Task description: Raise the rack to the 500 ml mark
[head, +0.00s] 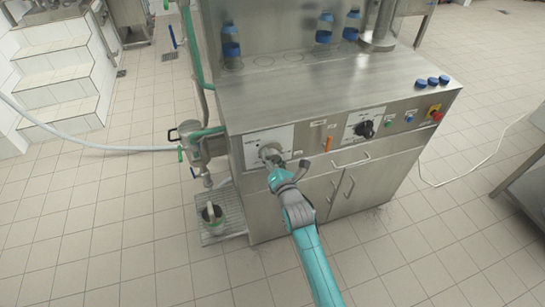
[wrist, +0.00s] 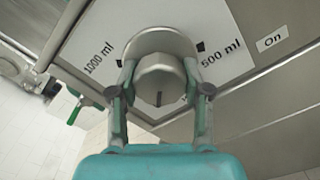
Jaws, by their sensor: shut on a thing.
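A metal knob (head: 267,150) sits on a white scale plate (head: 250,140) at the left of the machine's front. In the wrist view, the round knob (wrist: 160,78) stands in front of a wider metal collar (wrist: 160,42). A dark slot shows low on the knob's face. The 1000 ml mark (wrist: 98,58) is to the left and the 500 ml mark (wrist: 222,55) to the right, each with a small black tick by the collar. My gripper (wrist: 160,90) is shut on the knob, one finger on each side. No separate rack can be made out.
A black dial (head: 365,129), an orange lever (head: 328,143) and a red stop button (head: 436,115) are along the panel. A container (head: 211,214) rests on a grate at left. Front floor is clear.

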